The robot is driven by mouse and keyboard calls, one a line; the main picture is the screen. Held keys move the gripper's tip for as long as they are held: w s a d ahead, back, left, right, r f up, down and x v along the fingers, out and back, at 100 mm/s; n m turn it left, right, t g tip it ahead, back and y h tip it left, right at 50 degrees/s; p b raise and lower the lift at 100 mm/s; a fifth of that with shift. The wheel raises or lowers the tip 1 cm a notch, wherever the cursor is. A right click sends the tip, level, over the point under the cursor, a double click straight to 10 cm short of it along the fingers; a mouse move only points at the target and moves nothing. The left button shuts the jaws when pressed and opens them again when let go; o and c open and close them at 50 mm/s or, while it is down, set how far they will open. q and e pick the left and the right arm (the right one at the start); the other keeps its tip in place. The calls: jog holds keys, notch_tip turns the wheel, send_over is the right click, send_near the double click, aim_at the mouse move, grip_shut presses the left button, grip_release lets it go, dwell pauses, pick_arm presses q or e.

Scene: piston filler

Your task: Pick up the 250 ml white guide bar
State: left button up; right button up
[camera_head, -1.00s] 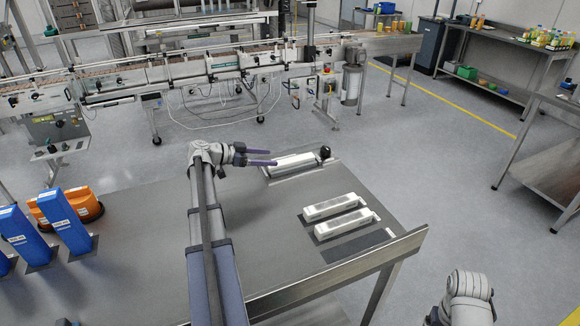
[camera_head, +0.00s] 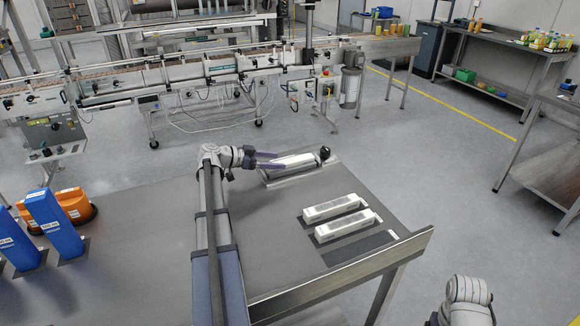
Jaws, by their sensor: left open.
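Two white guide bars, the far one (camera_head: 334,208) and the near one (camera_head: 347,225), lie side by side at the right of the steel table (camera_head: 150,265). Their labels are too small to read, so I cannot tell which is the 250 ml one. My left gripper (camera_head: 270,160) is open at the table's far side, its dark fingers pointing right. The fingers overlap the left end of a silver cylinder with a black knob (camera_head: 298,162); I cannot tell whether they touch. The gripper is beyond and left of both bars. Part of my right arm shows at bottom right, its gripper out of view.
A dark empty patch (camera_head: 364,246) lies in front of the near bar. Blue blocks (camera_head: 52,225) and an orange part (camera_head: 75,206) stand at the table's left. A raised steel edge (camera_head: 345,275) runs along the table's near right side. A conveyor (camera_head: 190,75) stands behind.

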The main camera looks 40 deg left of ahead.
aim_at(289, 161)
pick_arm(q)
jog(key=b+x, duration=0.1)
jog(key=x, duration=0.3)
jog(key=shift+w, duration=0.15)
jog(key=shift+r, duration=0.1)
grip_shut()
dwell(0.4)
